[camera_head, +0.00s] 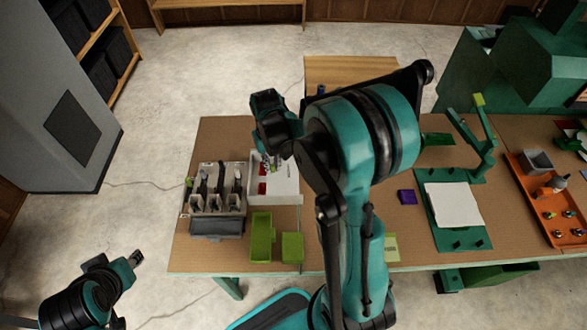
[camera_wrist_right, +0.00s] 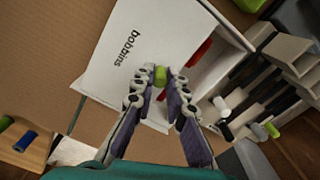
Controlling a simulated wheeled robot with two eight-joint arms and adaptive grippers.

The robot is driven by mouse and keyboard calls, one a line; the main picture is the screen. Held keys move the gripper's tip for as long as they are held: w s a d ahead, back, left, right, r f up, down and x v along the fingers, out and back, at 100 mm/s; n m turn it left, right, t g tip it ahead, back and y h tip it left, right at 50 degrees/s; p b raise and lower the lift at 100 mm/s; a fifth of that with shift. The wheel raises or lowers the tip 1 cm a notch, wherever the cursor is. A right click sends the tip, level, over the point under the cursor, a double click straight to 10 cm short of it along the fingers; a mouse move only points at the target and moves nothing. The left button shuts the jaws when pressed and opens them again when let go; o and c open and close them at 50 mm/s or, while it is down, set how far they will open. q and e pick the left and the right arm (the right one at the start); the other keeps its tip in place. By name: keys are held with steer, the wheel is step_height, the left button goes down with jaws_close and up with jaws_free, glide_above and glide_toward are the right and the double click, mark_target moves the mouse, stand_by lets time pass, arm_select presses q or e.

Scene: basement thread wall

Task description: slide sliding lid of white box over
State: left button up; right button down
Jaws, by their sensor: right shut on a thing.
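The white box (camera_head: 287,192) stands on the table, left of my right arm in the head view. Its sliding lid (camera_wrist_right: 128,38), marked "bobbins", shows in the right wrist view and covers part of the box. Red things (camera_wrist_right: 199,52) lie in the uncovered part. My right gripper (camera_wrist_right: 161,78) is shut on the lid's small green knob (camera_wrist_right: 161,72). In the head view my right gripper (camera_head: 271,163) is above the box, and the arm hides part of it. My left gripper (camera_head: 136,259) is low at the left, away from the table; its jaws are unclear.
A rack of dark-handled tools (camera_head: 214,190) stands close to the left of the box. Two green containers (camera_head: 262,237) sit in front of it. A purple block (camera_head: 407,197) and a green stand with white sheet (camera_head: 453,205) are farther right.

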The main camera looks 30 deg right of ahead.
steer(key=shift+w+a, duration=0.55)
steer(key=shift+a, duration=0.3)
steer(key=shift+w+a, duration=0.5)
steer(key=shift+a, duration=0.4)
steer(key=shift+w+a, duration=0.55)
steer(key=shift+a, duration=0.3)
steer(key=c, duration=1.5)
jaws_free()
steer(key=shift+c, duration=0.2)
steer(key=shift+r+p, duration=2.05)
steer(key=shift+r, duration=0.95)
steer(key=shift+r, duration=0.1)
step_height(320, 180, up, 4)
steer(key=p, duration=0.3)
